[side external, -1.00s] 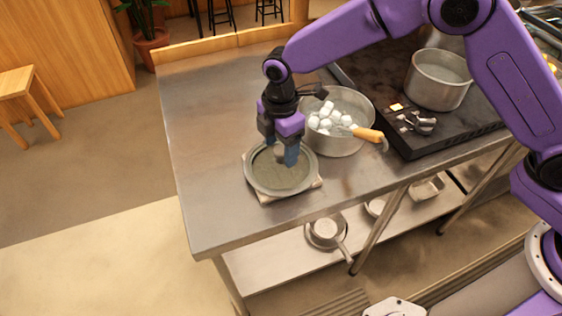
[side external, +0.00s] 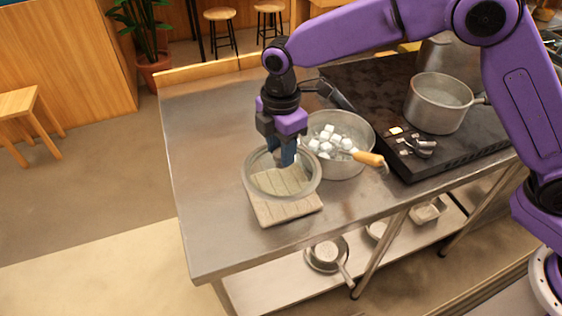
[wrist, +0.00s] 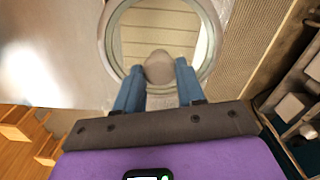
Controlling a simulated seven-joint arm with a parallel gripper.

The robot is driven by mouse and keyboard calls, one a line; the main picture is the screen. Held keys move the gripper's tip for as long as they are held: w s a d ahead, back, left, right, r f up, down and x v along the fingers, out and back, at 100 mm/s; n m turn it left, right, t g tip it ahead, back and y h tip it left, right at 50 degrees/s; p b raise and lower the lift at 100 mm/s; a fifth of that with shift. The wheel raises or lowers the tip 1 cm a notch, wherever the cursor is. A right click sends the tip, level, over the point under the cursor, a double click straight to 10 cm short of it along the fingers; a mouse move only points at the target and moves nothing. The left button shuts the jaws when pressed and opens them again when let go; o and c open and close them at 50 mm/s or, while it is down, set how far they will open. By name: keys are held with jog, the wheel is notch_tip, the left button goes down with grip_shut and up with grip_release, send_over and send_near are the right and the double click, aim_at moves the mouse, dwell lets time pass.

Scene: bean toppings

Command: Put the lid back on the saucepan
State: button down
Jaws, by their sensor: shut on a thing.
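The round glass lid (side external: 246,184) has a metal rim and a knob. My gripper (side external: 281,157) is shut on the knob and holds the lid above a pale slatted board (side external: 290,211). In the wrist view, the knob (wrist: 158,68) sits between my blue fingers, with the board showing through the glass. A metal saucepan (side external: 436,110) with a handle at its right stands uncovered on the dark stove at the right. A wider metal pot (side external: 345,171) holding several white cubes stands on the counter just right of the lid.
A wooden-handled utensil (side external: 368,159) leans across the wide pot's rim. Small metal items (side external: 421,146) lie on the front of the dark stove (side external: 388,88). The steel counter (side external: 205,140) is clear to the left. Pans (side external: 325,255) sit on the shelf below.

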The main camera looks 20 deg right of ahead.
notch_tip(320, 180, up, 3)
jog(key=shift+f, duration=0.15)
jog(key=shift+w+d+r, duration=0.6)
jog(key=shift+d+r, duration=0.1)
jog(key=shift+d, duration=0.2)
jog(key=w+d+r+m, duration=0.2)
jog(key=w+d, duration=0.1)
jog(key=d, duration=0.8)
jog(key=w+d+r+m, duration=0.1)
jog(key=w+d+r, duration=0.15)
jog(key=d, duration=0.75)
jog(key=w+d+r+m, duration=0.2)
jog(key=d+r, duration=0.1)
jog(key=d, duration=0.8)
jog(key=s+d+r+m, duration=0.1)
jog(key=s+d, duration=0.1)
jog(key=d, duration=0.5)
jog(key=s+d+r+m, duration=0.1)
jog(key=d+r, duration=0.1)
jog(key=d, duration=0.5)
notch_tip(320, 180, down, 7)
jog(key=shift+d+r, duration=0.15)
jog(key=shift+r, duration=0.05)
jog(key=shift+f, duration=0.4)
